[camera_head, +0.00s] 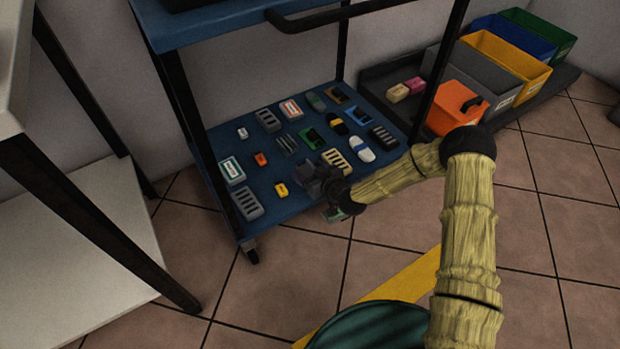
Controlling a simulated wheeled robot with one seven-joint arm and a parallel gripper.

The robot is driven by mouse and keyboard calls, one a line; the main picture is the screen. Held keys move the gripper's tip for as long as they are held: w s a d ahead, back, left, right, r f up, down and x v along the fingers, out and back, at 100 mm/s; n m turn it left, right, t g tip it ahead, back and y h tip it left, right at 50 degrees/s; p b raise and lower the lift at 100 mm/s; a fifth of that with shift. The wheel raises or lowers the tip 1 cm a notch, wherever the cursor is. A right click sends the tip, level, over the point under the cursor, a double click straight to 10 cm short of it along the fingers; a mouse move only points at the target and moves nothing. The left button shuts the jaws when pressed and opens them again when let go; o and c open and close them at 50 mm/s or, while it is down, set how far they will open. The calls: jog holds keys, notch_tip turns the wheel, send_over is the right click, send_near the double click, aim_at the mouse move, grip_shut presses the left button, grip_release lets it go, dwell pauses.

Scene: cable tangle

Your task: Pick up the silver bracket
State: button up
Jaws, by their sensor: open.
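Several small parts lie spread on the blue lower shelf (215,205) of a cart. I cannot tell for sure which is the silver bracket. Grey candidates are a slotted block (247,203) at the front left, another slotted block (268,120) at the back left, and thin grey bars (287,145) near the middle. My gripper (312,182) is over the front right part of the shelf, beside a small yellow piece (281,189). It is open, with its fingers small and dark. My wrist and gripper hide part of the shelf behind them.
The cart's dark posts (185,100) and upper shelf (225,24) frame the lower shelf. A white table (85,235) stands at left. Coloured bins, including an orange one (455,108), stand at right.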

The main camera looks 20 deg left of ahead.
aim_at(310, 175)
jog(key=shift+a, duration=0.1)
dwell(0.4)
jog(key=c, duration=1.1)
jog(key=shift+r, duration=0.1)
notch_tip(310, 175, up, 10)
jog(key=p, duration=0.6)
jog(key=shift+p, duration=0.35)
jog(key=shift+s, duration=0.1)
